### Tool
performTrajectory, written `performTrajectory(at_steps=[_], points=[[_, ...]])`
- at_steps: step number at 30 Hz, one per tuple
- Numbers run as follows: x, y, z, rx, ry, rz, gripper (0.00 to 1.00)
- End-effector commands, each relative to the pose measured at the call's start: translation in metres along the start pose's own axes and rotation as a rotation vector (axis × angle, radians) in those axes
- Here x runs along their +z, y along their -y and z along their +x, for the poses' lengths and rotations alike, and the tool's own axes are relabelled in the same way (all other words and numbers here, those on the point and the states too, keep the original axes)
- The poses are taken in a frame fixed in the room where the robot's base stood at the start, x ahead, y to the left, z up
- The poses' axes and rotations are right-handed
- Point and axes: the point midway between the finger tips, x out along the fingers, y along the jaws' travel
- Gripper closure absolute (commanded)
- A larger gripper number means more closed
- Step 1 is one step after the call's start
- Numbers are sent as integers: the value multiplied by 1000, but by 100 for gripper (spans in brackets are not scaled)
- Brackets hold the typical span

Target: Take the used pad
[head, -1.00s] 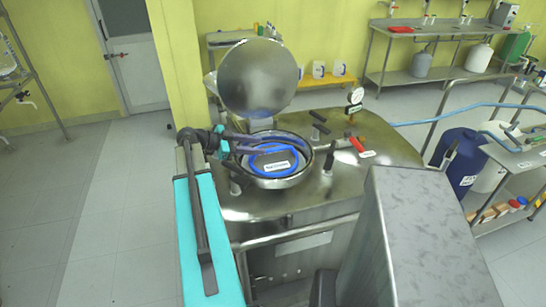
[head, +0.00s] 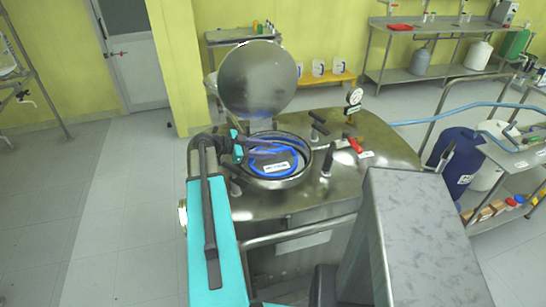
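The open round port (head: 306,172) on top of the steel vessel holds a dark pad (head: 272,162) with a blue ring and a white label; I take this as the used pad. The label text is too small to read. My gripper (head: 275,152) reaches in from the left over the port, its dark fingers over the pad's upper part. Whether the fingers touch the pad, and whether they are open or shut, cannot be made out. My teal arm covers the vessel's left side.
The round steel lid (head: 258,78) stands open behind the port. Handles (head: 328,160), a red-handled valve (head: 354,146) and a gauge (head: 354,97) rise from the vessel top on the right. A trolley with a blue hose (head: 470,108) and a blue drum (head: 455,158) stands further right.

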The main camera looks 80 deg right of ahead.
Motion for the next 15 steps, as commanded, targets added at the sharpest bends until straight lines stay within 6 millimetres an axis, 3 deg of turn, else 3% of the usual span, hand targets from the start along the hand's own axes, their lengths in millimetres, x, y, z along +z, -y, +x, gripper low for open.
performTrajectory(at_steps=[15], points=[[0,0,0,-1,0,-1,64]])
